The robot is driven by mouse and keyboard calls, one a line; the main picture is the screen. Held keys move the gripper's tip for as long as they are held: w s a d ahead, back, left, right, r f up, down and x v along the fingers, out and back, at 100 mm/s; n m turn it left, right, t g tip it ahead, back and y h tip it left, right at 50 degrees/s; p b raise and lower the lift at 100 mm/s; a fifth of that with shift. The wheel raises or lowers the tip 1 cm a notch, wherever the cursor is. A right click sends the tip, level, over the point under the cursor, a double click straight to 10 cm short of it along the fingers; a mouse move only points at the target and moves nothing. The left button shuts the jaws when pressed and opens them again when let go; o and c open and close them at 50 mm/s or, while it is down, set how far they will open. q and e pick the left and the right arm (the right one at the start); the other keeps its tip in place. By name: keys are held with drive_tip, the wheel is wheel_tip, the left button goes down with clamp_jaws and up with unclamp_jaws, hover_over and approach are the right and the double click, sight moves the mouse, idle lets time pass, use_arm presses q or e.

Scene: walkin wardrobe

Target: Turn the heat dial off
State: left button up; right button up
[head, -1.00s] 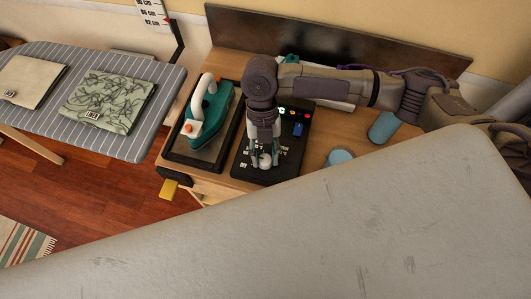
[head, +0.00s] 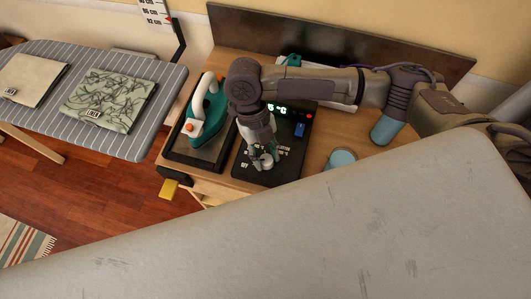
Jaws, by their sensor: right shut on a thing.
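The heat dial (head: 264,163) is a small pale knob near the front of a black control panel (head: 287,167). My right gripper (head: 262,160) comes down onto the panel from above and is shut on the dial, its fingers at the knob's sides. The fingers hide part of the knob, so its exact pointer position cannot be read. White marks, including "OFF" (head: 245,165), surround the dial. A green-lit display (head: 277,107) at the back of the panel reads partly as "°C"; my wrist is close to it. My left gripper is not in view.
A teal and white iron (head: 206,112) stands on a dark tray (head: 178,150) just left of the panel. A blue switch (head: 299,130) is on the panel's right. A light-blue round object (head: 342,158) is to the right. Folded linen (head: 110,101) lies on the striped ironing board (head: 157,117).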

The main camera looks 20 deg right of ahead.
drive_tip(key=o, duration=1.2)
drive_tip(key=shift+c, duration=0.2)
drive_tip(key=shift+w+r, duration=0.1)
drive_tip(key=shift+r, duration=0.1)
drive_tip(key=d+v, duration=0.1)
drive_tip(key=v, duration=1)
drive_tip(key=shift+a+r, duration=0.2)
drive_tip(key=shift+a, duration=0.3)
drive_tip(key=shift+w+r, duration=0.1)
